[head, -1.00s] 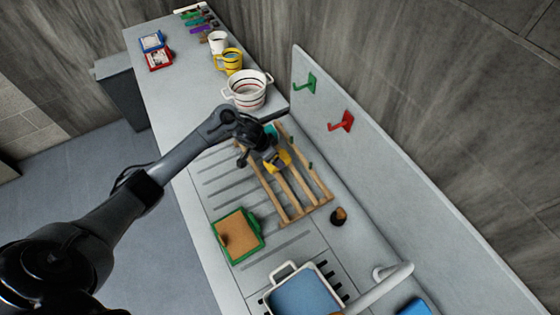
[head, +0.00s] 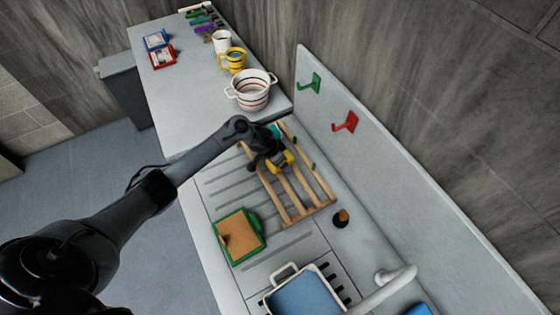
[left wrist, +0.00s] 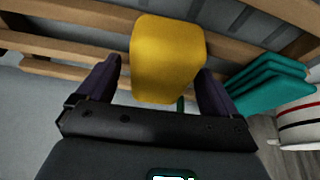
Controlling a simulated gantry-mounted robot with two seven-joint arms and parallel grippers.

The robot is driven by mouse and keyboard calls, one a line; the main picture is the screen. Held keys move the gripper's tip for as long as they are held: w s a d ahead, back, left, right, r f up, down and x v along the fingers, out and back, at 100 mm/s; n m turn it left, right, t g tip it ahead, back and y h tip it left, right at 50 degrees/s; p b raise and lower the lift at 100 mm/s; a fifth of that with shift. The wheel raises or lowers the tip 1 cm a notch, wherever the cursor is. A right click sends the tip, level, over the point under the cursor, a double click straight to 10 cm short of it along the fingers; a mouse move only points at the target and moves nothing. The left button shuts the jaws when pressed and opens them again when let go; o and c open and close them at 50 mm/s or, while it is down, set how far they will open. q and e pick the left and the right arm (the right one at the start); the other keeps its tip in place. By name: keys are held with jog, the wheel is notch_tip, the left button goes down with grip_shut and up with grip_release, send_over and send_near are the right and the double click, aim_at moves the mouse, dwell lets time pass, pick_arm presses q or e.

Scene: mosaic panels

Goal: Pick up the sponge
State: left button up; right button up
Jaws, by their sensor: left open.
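The yellow sponge (left wrist: 168,58) is a rounded block at the wooden rack, seen close up in the left wrist view. In the head view it shows as a small yellow patch (head: 282,160), partly hidden by my gripper. My left gripper (left wrist: 160,82) is open, with one finger on each side of the sponge's near end. I cannot tell whether the fingers touch it. In the head view my left gripper (head: 270,163) is over the rack. My right gripper is not in view.
The wooden slatted rack (head: 318,201) lies under my gripper. Teal folded pieces (left wrist: 268,82) sit beside the sponge. A white striped pot (head: 250,98) stands behind the rack. A green-edged board (head: 239,235) and a basin of water (head: 303,297) are nearer. Hooks (head: 345,123) stick out from the right-hand panel.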

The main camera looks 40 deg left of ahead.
pick_arm(q)
jog(key=shift+f, duration=0.25)
dwell(0.5)
jog(key=c, duration=1)
jog(key=shift+r, duration=0.15)
jog(key=shift+r, duration=0.3)
notch_tip(320, 180, up, 4)
jog(key=shift+f, duration=0.1)
jog(key=d+r, duration=0.2)
jog(key=d, duration=0.1)
jog(key=w+d+r+p, duration=0.1)
jog(key=d+r, duration=0.1)
jog(key=d, duration=0.2)
jog(key=w+d+r, duration=0.1)
jog(key=d+r, duration=0.2)
jog(key=d, duration=0.1)
jog(key=shift+w+d, duration=0.2)
jog(key=shift+w, duration=0.05)
